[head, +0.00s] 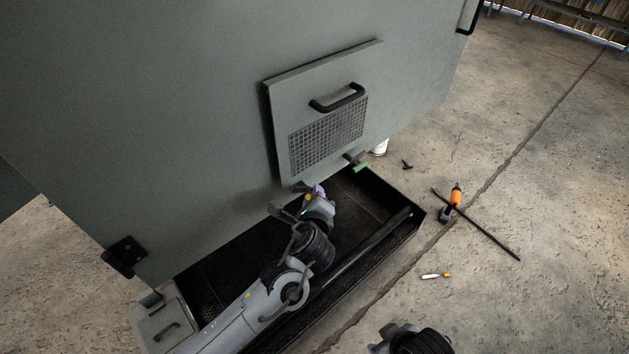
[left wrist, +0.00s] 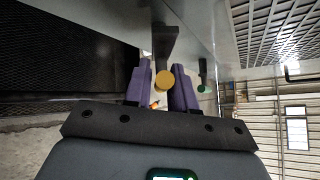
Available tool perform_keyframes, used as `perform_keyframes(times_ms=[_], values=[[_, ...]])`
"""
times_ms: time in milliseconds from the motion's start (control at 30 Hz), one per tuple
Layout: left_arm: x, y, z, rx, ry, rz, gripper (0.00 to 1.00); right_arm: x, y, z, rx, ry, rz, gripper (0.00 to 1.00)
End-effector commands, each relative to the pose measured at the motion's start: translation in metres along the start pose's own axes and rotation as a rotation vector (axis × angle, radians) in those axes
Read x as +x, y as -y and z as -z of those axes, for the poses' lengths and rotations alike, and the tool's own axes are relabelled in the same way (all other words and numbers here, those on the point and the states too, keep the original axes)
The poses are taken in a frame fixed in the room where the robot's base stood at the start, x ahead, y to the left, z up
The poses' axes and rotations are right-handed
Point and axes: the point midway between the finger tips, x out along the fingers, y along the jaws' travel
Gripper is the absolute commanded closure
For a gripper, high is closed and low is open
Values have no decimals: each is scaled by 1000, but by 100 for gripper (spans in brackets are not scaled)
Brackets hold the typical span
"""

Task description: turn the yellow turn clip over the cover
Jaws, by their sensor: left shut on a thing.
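The cover (head: 330,80) is a grey panel with a black handle and a mesh grille, standing against the large grey enclosure wall. The yellow turn clip (left wrist: 165,80) shows in the left wrist view as a round yellow end on a dark bar (left wrist: 164,42). My left gripper (left wrist: 163,88) is shut on it, with a purple finger on each side. In the head view my left gripper (head: 314,192) is at the cover's lower left corner and hides most of the clip. My right gripper (head: 388,338) is partly in view at the bottom edge; its fingers are unclear.
A green-ended clip (head: 360,166) sits at the cover's lower right. A black tray-like base (head: 345,215) lies below the wall. An orange-and-black tool (head: 453,198), a dark rod (head: 490,234) and small pieces lie on the concrete floor to the right.

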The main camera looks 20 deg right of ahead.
Motion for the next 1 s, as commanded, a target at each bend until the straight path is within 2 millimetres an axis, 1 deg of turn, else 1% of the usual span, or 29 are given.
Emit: perform_keyframes(times_ms=[33,200,400,633,1000], values=[[-5,14,-9,30,-5,-21,100,-18,-1,6,-1,0,-1,51],[-4,14,-8,141,-37,-132,100,-42,-3,13,-6,1,-5,51],[-3,13,-6,272,-73,-264,100,-63,-4,20,-7,2,-6,51],[-2,12,-4,411,-114,-402,100,-76,-4,24,-6,2,-5,51],[-1,8,-2,557,-155,-549,100,-79,-3,26,0,1,0,51]])
